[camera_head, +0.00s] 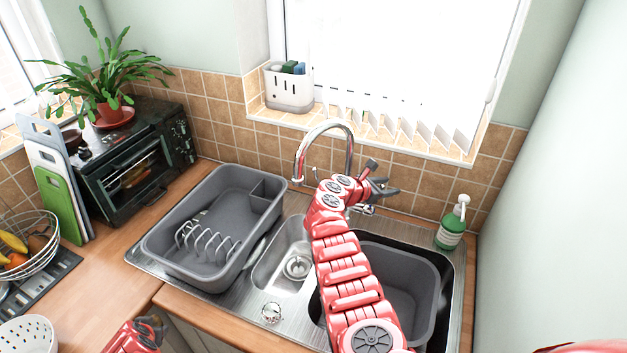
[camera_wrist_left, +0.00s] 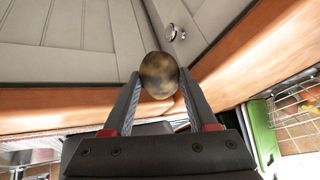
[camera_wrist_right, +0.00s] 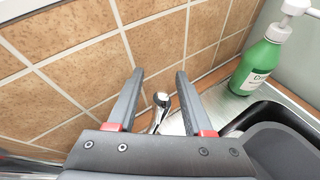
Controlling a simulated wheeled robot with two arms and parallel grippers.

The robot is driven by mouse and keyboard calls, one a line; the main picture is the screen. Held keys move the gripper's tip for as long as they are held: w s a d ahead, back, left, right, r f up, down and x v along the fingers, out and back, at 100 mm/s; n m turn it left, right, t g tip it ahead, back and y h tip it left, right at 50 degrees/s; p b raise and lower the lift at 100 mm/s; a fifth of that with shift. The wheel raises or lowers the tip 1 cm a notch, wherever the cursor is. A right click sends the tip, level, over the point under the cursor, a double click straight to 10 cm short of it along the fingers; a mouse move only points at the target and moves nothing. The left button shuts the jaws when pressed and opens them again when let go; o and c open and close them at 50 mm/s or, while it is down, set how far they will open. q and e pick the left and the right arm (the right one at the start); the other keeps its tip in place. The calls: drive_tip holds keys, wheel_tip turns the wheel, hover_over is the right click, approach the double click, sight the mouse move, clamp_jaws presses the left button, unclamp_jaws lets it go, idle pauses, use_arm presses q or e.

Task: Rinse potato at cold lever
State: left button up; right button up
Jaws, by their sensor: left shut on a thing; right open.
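My left gripper (camera_wrist_left: 160,95) is shut on a brown, mottled potato (camera_wrist_left: 159,75), in front of cabinet doors in the left wrist view. In the head view only part of my left arm shows at the bottom left, and the potato is not seen there. My right gripper (camera_head: 384,185) is open beside the chrome tap (camera_head: 325,127), near the tiled wall. In the right wrist view a chrome lever (camera_wrist_right: 161,101) shows between the open fingers of my right gripper (camera_wrist_right: 160,85). I cannot tell whether the fingers touch it. My right arm hides part of the tap base.
A grey dish rack tub (camera_head: 205,272) stands left of the small sink bowl (camera_head: 272,268). A grey basin (camera_head: 425,268) sits in the right bowl. A green soap bottle (camera_head: 450,232) stands at the back right. A toaster oven (camera_head: 125,165) and a fruit basket (camera_head: 40,250) are on the left.

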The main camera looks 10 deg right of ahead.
clamp_jaws()
idle(1.3)
